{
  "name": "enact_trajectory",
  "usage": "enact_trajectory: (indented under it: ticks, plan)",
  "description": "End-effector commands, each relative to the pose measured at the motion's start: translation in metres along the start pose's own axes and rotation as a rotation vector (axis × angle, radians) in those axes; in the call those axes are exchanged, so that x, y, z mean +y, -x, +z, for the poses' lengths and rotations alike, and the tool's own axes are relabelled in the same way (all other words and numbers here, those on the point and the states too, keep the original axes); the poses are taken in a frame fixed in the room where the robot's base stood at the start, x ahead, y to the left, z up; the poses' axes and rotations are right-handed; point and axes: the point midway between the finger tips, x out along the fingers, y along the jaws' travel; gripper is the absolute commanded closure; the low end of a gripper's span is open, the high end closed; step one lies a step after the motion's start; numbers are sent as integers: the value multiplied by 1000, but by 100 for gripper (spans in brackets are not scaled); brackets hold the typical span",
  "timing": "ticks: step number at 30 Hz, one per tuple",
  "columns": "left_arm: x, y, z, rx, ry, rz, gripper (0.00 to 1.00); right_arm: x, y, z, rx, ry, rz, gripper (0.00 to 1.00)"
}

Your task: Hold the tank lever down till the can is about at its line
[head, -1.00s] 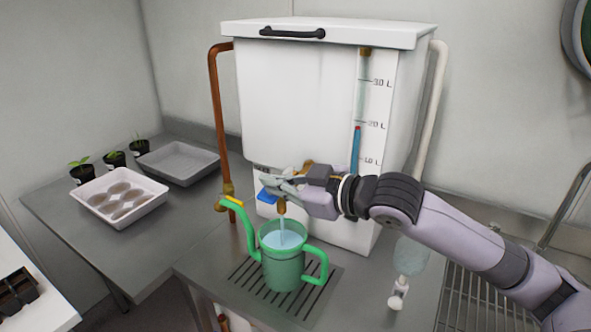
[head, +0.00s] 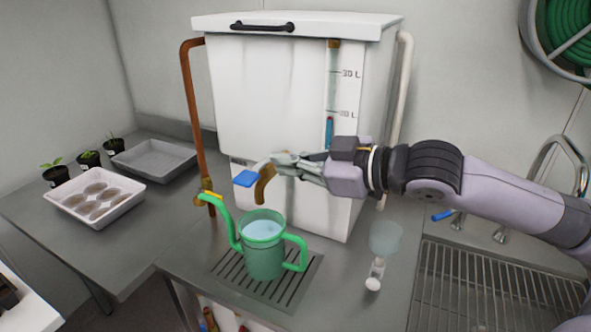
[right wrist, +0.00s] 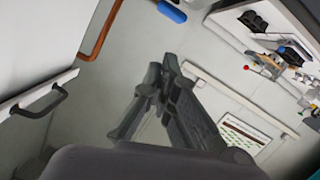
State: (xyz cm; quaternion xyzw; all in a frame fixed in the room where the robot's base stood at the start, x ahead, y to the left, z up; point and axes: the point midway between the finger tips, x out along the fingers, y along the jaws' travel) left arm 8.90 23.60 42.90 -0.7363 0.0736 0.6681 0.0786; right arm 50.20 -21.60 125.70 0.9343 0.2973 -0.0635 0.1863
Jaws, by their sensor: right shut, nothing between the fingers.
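The white tank (head: 270,105) stands at the back of the counter, with a brass tap (head: 265,185) and a blue-ended lever (head: 245,178) low on its front. The green can (head: 264,260) stands upright on the drain grate below the tap. Pale blue water (head: 263,230) shows inside it near the rim; I cannot make out its line. No stream falls from the tap. My right gripper (head: 277,160) is shut and empty, just above and right of the lever, apparently apart from it. Its fingers also show in the right wrist view (right wrist: 160,95). My left gripper is out of view.
A copper pipe (head: 193,120) runs down the tank's left side. A white tray (head: 95,208), a grey tray (head: 153,158) and small potted seedlings fill the left counter.

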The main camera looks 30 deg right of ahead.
Motion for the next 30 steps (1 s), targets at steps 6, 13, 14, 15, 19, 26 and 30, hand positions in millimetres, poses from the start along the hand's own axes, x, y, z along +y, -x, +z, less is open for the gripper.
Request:
enact_trajectory:
  ticks: [6,13,14,15,19,26,30]
  plan:
    - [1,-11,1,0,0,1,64,-1,10,1,-2,2,-1,100]
    - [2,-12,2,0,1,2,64,-2,14,-1,1,2,-3,100]
    - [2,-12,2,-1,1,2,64,-2,14,-1,1,2,-3,100]
    - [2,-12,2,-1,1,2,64,-2,14,-2,1,2,-3,100]
    - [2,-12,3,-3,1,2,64,-2,14,-2,1,2,-3,100]
    - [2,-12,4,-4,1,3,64,-2,14,-2,1,2,-3,100]
    - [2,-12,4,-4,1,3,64,-1,14,-1,1,2,-3,100]
